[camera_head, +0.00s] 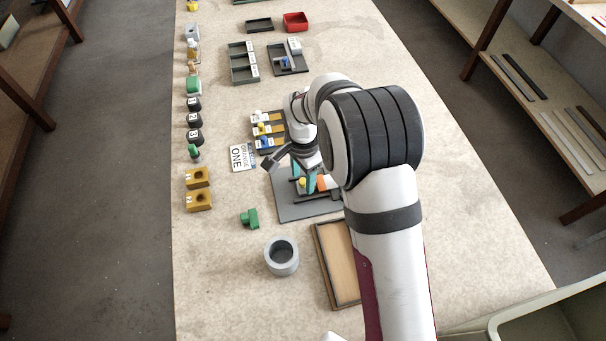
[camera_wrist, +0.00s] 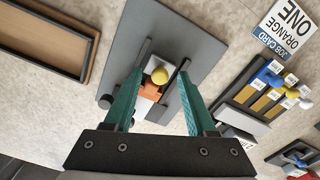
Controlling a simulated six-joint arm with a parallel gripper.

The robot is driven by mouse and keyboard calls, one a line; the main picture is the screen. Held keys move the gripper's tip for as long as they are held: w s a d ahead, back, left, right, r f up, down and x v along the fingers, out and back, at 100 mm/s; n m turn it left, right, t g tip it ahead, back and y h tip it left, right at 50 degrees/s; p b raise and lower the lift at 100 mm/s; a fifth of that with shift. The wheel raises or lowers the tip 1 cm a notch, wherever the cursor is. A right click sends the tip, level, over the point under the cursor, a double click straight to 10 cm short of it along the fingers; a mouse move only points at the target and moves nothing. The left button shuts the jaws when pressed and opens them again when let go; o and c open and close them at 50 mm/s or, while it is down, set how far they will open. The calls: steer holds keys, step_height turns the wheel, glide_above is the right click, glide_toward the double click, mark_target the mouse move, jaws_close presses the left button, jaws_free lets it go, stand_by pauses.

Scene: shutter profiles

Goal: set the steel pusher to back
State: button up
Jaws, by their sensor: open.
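A grey base plate (camera_head: 292,212) lies under my gripper, with dark rails on it. Between the rails sits a small piece with a yellow ball knob (camera_wrist: 159,75), with an orange block (camera_wrist: 150,92) beside it. The knob (camera_head: 303,182) also shows in the head view. I cannot tell for sure which part is the steel pusher; the piece under the yellow knob is pale grey. My gripper (camera_wrist: 158,96) is open, its teal fingers on either side of the orange block and the rails. Contact cannot be made out. The fingers and my arm hide part of the plate.
A slotted rack (camera_wrist: 268,92) with blue, yellow and white knobs stands beside the plate. A job card (camera_head: 242,157) reads "ORANGE ONE". A wooden-floored tray (camera_head: 323,268), a grey cup (camera_head: 282,257) and a green piece (camera_head: 249,218) are nearby. Clear table lies at front left.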

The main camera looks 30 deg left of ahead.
jaws_close()
stand_by(0.6)
stand_by(0.7)
